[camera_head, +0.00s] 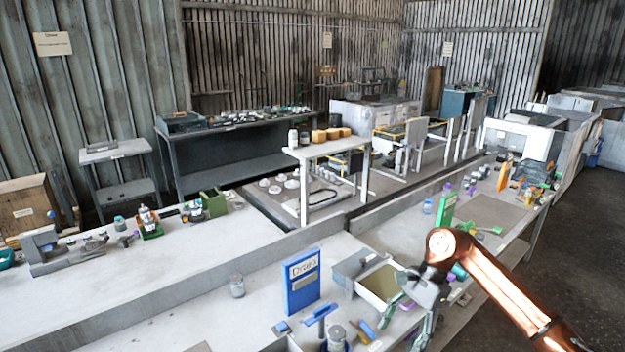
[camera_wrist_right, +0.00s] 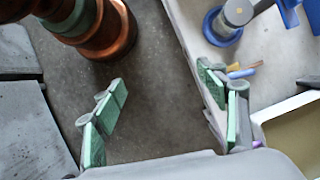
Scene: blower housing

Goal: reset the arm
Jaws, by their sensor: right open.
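My right arm is copper and comes in from the right in the head view. Its grey gripper with green finger pads (camera_head: 405,320) points down at the front edge of the near bench, beside a grey open box (camera_head: 362,273). In the right wrist view the gripper (camera_wrist_right: 165,112) is open, with its fingers wide apart. Nothing is between them, and dark floor shows below. The box's pale rim (camera_wrist_right: 262,126) shows just right of the fingers. My left gripper is in neither view.
In the wrist view, a grey jar on a blue base (camera_wrist_right: 228,25) stands near the bench edge. Open floor (camera_head: 600,240) lies at the right.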

